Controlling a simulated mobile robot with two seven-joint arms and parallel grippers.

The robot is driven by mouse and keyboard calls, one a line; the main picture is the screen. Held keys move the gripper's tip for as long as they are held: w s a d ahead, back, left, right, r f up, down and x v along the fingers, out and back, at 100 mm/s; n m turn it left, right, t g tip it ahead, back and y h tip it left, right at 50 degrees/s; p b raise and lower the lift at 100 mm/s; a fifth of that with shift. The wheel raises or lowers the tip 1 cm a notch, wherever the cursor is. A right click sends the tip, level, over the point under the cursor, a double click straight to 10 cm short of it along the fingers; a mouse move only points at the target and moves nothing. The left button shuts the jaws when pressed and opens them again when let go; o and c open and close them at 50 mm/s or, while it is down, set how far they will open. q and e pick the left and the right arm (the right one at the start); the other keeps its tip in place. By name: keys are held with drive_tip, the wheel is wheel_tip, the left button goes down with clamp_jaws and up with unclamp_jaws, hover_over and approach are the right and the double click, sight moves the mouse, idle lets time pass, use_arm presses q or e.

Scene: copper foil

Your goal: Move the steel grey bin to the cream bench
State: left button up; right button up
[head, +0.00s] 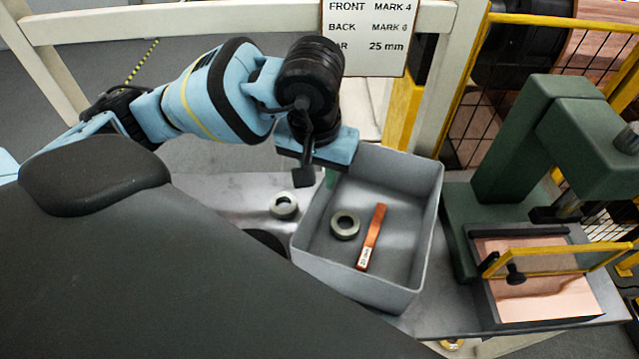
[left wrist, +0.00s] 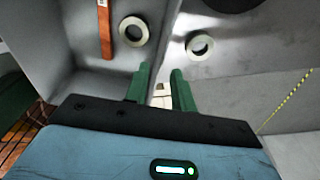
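The steel grey bin (head: 412,180) stands on a grey worktop (head: 225,190) in the head view. It holds a grey ring (head: 345,225) and a copper strip (head: 372,238) with a white label. My left gripper (head: 318,180) is at the bin's far left corner, its fingertips mostly hidden in the head view. In the left wrist view, its two green fingers (left wrist: 160,85) are apart, with the edge of the bin's wall (left wrist: 163,50) between them. I cannot tell whether they touch it. My right gripper is not in view. No cream bench top is clearly visible.
A second ring (head: 284,205) lies on the worktop left of the bin. A green press (head: 500,170) with a copper sheet (head: 535,290) and yellow-framed guard stands close on the right. A cream frame (head: 230,22) with a hanging sign (head: 365,35) stands behind.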

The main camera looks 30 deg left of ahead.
use_arm(q)
drive_tip(key=r, duration=0.4)
drive_tip(key=s+r, duration=0.1)
drive_tip(key=r, duration=0.1)
drive_tip(key=shift+d+r, duration=0.1)
drive_tip(key=shift+r, duration=0.3)
drive_tip(key=shift+f, duration=0.1)
